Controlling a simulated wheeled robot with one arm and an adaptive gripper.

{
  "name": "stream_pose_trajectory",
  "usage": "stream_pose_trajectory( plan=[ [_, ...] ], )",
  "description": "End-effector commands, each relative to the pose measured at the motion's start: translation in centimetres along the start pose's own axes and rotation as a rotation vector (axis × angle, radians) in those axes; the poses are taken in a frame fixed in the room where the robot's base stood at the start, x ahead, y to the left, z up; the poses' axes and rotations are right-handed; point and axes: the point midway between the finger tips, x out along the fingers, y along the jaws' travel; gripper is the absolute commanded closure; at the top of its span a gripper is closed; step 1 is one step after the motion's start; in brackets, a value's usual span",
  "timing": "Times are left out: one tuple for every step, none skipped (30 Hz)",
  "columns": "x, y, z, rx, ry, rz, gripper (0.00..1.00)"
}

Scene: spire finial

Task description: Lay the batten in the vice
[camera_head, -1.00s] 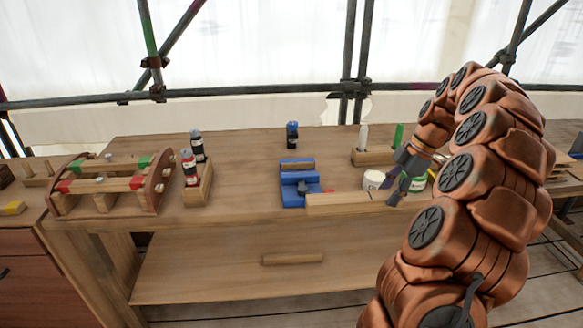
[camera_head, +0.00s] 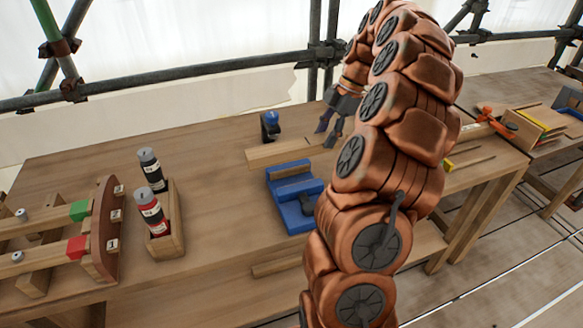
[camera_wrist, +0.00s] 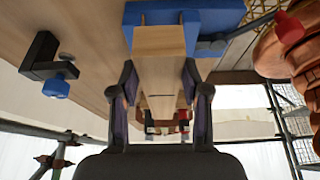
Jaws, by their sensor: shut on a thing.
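The batten (camera_head: 285,152) is a pale wooden strip held roughly level, just behind the vice in the head view. My gripper (camera_head: 331,122) is shut on it near its right part. In the wrist view my gripper (camera_wrist: 160,82) has a finger on each side of the batten (camera_wrist: 158,68). The blue vice (camera_head: 283,202) stands on the bench with a strip of wood along its back part. In the wrist view the vice (camera_wrist: 218,14) is at the top, partly covered by the batten. My arm hides the vice's right side in the head view.
A blue-topped dark clamp (camera_head: 270,126) stands behind the batten. Left of the vice, a wooden holder (camera_head: 172,245) carries a black and a red bottle. A wooden rack (camera_head: 105,230) is at far left. Bare bench lies between holder and vice.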

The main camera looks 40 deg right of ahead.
Motion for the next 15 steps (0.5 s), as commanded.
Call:
stream_pose_trajectory(
  plan=[
    [0.2, -0.1, 0.1, 0.001, 0.001, -0.001, 0.96],
    [0.4, -0.1, 0.2, 0.001, 0.001, -0.002, 0.96],
    [0.7, -0.1, 0.4, 0.002, 0.002, -0.003, 0.96],
    [1.0, -0.1, 0.5, 0.003, 0.002, -0.003, 0.96],
    [1.4, -0.1, 0.7, 0.003, 0.002, -0.003, 0.96],
    [1.9, -0.2, 0.8, 0.002, 0.003, -0.003, 0.96],
    [2.4, -0.2, 1.0, 0.002, 0.003, -0.004, 0.96],
    [2.8, -0.2, 1.2, 0.002, 0.003, -0.005, 0.96],
    [3.3, -0.2, 1.4, 0.003, 0.003, -0.004, 0.96],
    [3.7, -0.1, 1.6, 0.003, 0.002, -0.002, 0.96],
    [4.1, -0.1, 1.8, 0.003, 0.001, -0.001, 0.96],
    [4.5, -0.2, 1.9, 0.003, 0.002, -0.003, 0.96],
    [4.8, -0.2, 2.0, 0.002, 0.003, -0.004, 0.96],
    [5.1, -0.1, 2.1, 0.002, 0.003, -0.004, 0.96],
    [5.3, -0.1, 2.2, 0.001, 0.002, -0.003, 0.96]
  ],
)
